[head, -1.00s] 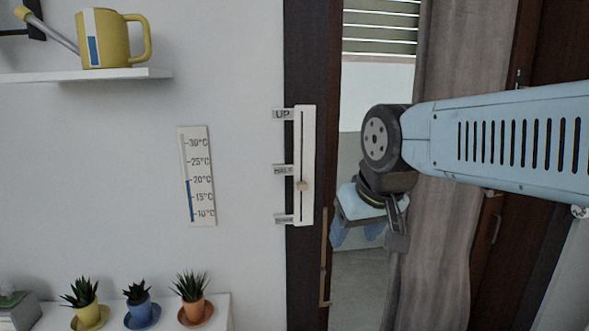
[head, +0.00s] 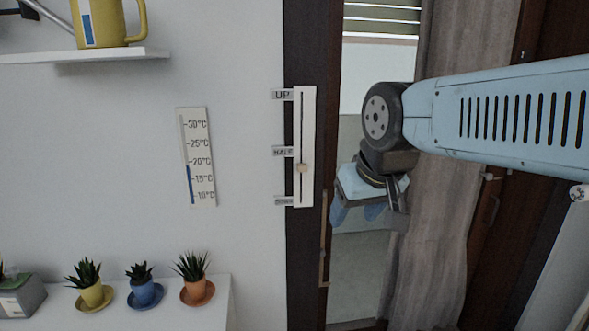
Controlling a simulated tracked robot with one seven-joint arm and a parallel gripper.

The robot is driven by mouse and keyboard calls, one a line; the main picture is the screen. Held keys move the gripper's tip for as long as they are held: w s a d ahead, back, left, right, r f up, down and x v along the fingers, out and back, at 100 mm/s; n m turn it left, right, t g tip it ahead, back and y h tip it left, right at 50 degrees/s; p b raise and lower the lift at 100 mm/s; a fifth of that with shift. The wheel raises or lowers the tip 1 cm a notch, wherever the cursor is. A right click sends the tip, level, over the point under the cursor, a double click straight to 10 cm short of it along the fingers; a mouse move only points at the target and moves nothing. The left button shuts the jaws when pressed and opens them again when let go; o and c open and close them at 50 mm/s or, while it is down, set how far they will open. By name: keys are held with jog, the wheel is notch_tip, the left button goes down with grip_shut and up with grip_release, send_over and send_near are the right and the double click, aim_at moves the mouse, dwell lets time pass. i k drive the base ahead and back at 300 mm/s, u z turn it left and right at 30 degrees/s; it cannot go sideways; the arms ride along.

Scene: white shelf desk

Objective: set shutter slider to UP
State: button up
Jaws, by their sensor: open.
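The shutter slider is a tall white plate (head: 309,125) with a dark vertical slot, fixed on the dark frame. Its small wooden knob (head: 303,168) sits just below the HALF label (head: 282,152), between HALF and the DOWN label (head: 283,201). The UP label (head: 282,95) is beside the top of the plate. My gripper (head: 357,213) hangs to the right of and lower than the knob in the head view, apart from the slider. Its blue fingertips are spread and nothing shows between them.
A wall thermometer (head: 197,150) is left of the slider. Potted plants (head: 143,292) stand on a white ledge below. A shelf (head: 60,57) holds a yellow watering can (head: 112,22). A door handle (head: 324,240) is below the slider, and a grey curtain (head: 440,240) hangs right.

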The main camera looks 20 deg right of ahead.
aim_at(301, 167)
jog(key=z, duration=1.6)
jog(key=k, duration=0.7)
jog(key=u, duration=0.3)
